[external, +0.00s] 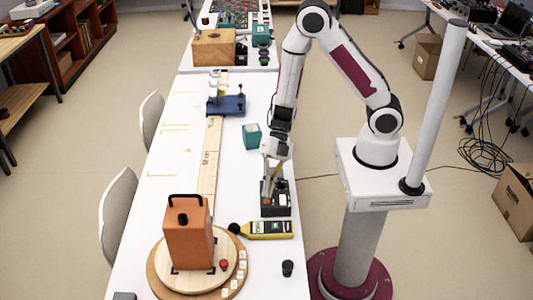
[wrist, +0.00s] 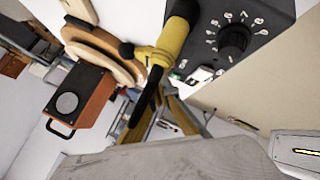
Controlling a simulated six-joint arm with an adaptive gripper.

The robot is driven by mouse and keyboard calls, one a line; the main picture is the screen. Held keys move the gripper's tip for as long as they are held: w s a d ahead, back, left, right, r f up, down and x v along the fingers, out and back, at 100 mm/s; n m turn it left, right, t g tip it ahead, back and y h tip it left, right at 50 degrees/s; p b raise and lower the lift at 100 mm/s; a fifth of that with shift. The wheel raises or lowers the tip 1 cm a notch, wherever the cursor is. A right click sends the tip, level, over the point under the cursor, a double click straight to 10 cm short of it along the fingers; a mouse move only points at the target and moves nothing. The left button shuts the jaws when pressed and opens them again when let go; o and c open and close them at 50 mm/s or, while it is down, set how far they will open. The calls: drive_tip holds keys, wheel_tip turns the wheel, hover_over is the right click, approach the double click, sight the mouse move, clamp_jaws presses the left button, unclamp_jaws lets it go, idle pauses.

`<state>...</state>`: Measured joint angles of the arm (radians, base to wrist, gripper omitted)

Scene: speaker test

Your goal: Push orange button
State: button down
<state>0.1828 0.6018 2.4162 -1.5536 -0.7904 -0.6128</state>
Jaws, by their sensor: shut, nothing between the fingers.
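My gripper (external: 268,193) points down at the black control box (external: 277,210) near the table's right edge. Its fingers are together with nothing between them, and the tips are at or just above the box's top; I cannot tell whether they touch. The box also shows in the wrist view (wrist: 262,47), with a round black dial, white markings and a small pale switch. I cannot make out an orange button on it; my gripper hides part of its top. A red round button (external: 224,265) sits on the wooden turntable (external: 185,284), away from my gripper.
An orange speaker (external: 188,238) with a black handle stands on the turntable. A yellow meter (external: 268,230) lies just in front of the box. A small black cylinder (external: 287,268) stands at the front right. A teal cube (external: 251,136) stands behind the box.

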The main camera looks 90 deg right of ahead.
sight(268, 199)
drive_tip(key=shift+f, duration=0.95)
idle(1.7)
drive_tip(key=shift+r, duration=0.95)
drive_tip(key=shift+r, duration=0.1)
drive_tip(key=shift+r, duration=2.95)
